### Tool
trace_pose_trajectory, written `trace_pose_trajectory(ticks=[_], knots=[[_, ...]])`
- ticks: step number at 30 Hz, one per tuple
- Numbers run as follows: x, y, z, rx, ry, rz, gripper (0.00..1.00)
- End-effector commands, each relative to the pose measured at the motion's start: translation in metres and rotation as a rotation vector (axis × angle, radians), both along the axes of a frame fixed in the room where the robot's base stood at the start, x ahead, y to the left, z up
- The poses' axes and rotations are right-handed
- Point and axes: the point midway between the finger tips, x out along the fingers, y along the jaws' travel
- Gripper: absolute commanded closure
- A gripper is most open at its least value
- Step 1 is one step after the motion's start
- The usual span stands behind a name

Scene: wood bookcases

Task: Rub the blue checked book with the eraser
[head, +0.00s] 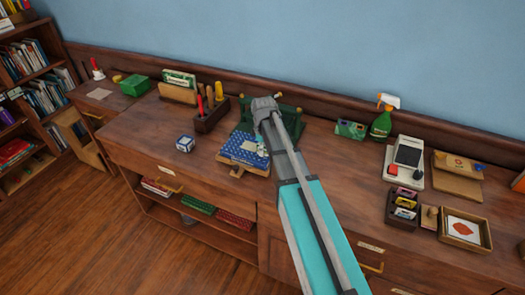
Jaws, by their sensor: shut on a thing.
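The blue checked book (239,149) lies on a small wooden stand (236,171) near the middle of the desk. My gripper (262,146) points down at the book's right side. It is shut on a small pale thing, which I take to be the eraser; it is too small and too covered to make out well. The fingertips are at or just above the book's cover; I cannot tell if the eraser touches it. My arm hides the area right of the book.
A pen holder (211,119) and a green rack (287,118) stand behind the book. A blue and white cube (185,143) sits to the left. A green spray bottle (381,122) and a card reader-like device (405,158) stand at right. Bare desk lies left of the cube.

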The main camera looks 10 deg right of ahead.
Motion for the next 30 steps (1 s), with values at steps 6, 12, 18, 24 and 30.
trace_pose_trajectory(ticks=[6,12,18,24,30], knots=[[0.0,0.0,0.0,0.0,0.0,0.0,0.97],[0.005,-0.003,0.0,0.0,0.0,0.0,0.97],[0.015,-0.009,-0.001,0.0,0.0,0.001,0.97],[0.025,-0.016,-0.002,0.0,0.0,0.0,0.97],[0.028,-0.019,-0.003,0.0,0.0,0.0,0.97]])
